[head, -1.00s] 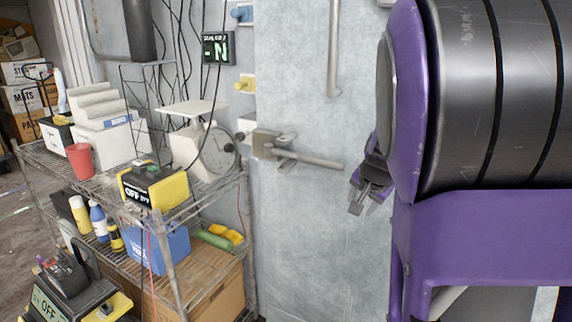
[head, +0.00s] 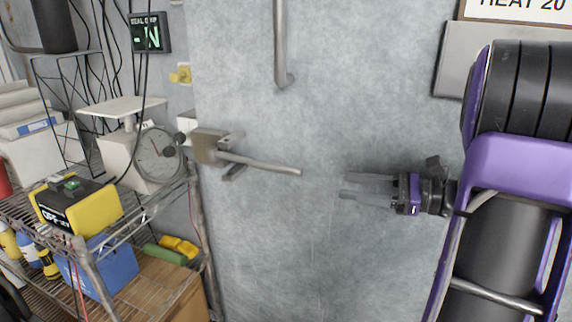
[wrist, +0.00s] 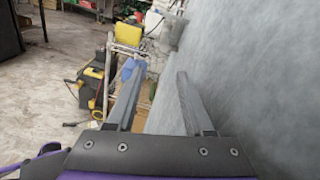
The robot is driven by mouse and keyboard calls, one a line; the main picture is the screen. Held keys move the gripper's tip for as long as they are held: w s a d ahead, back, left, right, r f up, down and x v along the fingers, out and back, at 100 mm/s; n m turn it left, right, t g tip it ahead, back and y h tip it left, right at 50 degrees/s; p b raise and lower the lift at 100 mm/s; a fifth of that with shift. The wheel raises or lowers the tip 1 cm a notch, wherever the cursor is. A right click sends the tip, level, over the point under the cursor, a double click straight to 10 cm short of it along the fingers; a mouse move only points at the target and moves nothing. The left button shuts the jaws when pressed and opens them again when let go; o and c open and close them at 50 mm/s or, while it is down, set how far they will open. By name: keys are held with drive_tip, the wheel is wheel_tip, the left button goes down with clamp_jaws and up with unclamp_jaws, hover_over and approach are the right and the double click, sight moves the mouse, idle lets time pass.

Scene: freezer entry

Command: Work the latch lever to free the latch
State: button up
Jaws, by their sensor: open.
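The latch lever (head: 262,164) is a grey metal bar in the head view. It sticks out to the right from the latch body (head: 208,146) on the grey freezer door, tilting slightly down toward its free end. My gripper (head: 345,187) is in front of the door, right of the lever's free end and a little lower, with a gap between them. Its fingers point left and nothing is between them. In the wrist view the two fingers (wrist: 155,85) are apart and empty, beside the door surface on the right. I cannot make out the lever in the wrist view.
A vertical door handle (head: 281,45) is above the lever. A wire shelf (head: 140,215) with a dial scale (head: 155,155), a yellow-black box (head: 75,203) and a blue bin (head: 108,270) stands left of the latch. The door (head: 300,260) below the lever is clear.

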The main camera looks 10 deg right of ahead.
approach(260, 165)
drive_tip(key=shift+t, duration=0.3)
drive_tip(key=x, duration=0.6)
drive_tip(key=shift+w+d+f+b, duration=0.1)
drive_tip(key=shift+w+f+b, duration=0.2)
drive_tip(key=shift+f, duration=0.1)
clamp_jaws()
idle(0.9)
